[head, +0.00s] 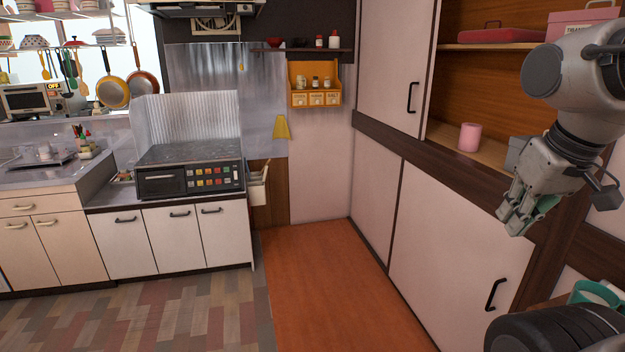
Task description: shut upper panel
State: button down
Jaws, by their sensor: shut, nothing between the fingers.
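The upper cabinet on the right wall has a pale sliding panel (385,62) with a black vertical handle (411,97). The panel covers the left part of the cabinet, and the right part is open, showing wooden shelves. My gripper (517,218) is at the right, in front of the cabinet, pointing down and left. Its fingers are together with nothing held. It is well to the right of the handle and apart from the panel. A pale green patch shows by the fingers; I cannot tell what it is. My arm hides part of the opening.
A pink cup (469,137) stands on the lower shelf, and a red case (492,32) lies on the upper shelf. The lower cabinet door (455,240) is below. The orange wooden floor (330,285) is clear.

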aim_at(397, 40)
jog(key=i, duration=2.15)
